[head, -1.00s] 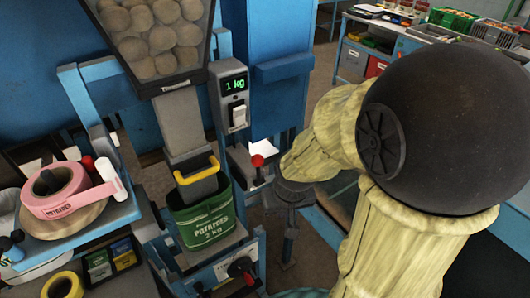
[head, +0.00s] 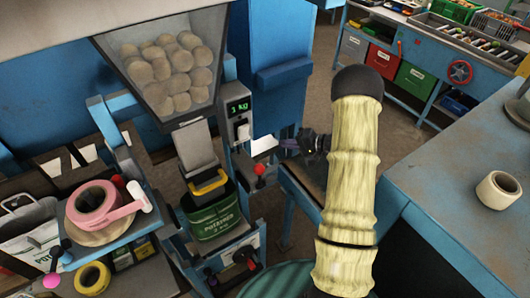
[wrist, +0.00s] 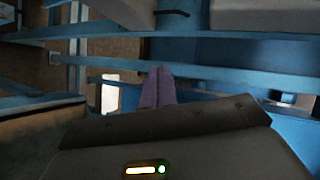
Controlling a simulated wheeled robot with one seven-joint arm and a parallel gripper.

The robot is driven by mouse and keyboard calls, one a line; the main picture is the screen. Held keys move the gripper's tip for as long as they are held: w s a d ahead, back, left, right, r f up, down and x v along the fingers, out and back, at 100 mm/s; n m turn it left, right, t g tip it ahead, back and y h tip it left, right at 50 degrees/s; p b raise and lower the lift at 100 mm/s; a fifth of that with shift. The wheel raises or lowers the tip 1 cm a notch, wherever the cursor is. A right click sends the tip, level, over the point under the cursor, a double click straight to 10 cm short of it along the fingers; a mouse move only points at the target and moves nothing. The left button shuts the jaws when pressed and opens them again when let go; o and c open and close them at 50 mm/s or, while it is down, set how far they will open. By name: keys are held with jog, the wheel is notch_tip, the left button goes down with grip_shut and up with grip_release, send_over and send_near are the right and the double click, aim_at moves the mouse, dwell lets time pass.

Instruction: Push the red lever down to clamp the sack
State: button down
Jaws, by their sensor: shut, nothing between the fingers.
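The red lever (head: 260,169) is a red ball knob on a short upright stem, to the right of the sack in the head view. The green potato sack (head: 213,222) hangs upright under the chute, with a yellow clamp bar (head: 209,183) at its mouth. My gripper (head: 286,143) is a little right of the lever and above it in the picture, apart from it. In the wrist view its purple fingers (wrist: 160,88) are together with nothing between them. I cannot make out the lever in the wrist view.
The potato hopper (head: 170,75) and the scale display (head: 238,106) reading 1 kg stand above the sack. A pink tape roll (head: 82,204) sits on the left shelf. A blue bench (head: 460,190) with a white tape roll (head: 483,191) fills the right.

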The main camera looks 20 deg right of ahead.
aim_at(259, 176)
jog(key=s+y, duration=0.1)
jog(key=s+m+g+y+p, duration=0.1)
jog(key=s, duration=0.1)
jog(key=s+g+y, duration=0.1)
jog(key=shift+s+d+f, duration=0.2)
jog(key=shift+s+f, duration=0.1)
jog(key=shift+s, duration=0.1)
jog(key=shift+s, duration=0.1)
jog(key=b+x, duration=0.4)
jog(key=x, duration=0.6)
jog(key=s, duration=0.1)
jog(key=s+r, duration=0.1)
jog(key=s+a, duration=0.1)
jog(key=s, duration=0.1)
jog(key=shift+r, duration=0.25)
jog(key=shift+d, duration=0.15)
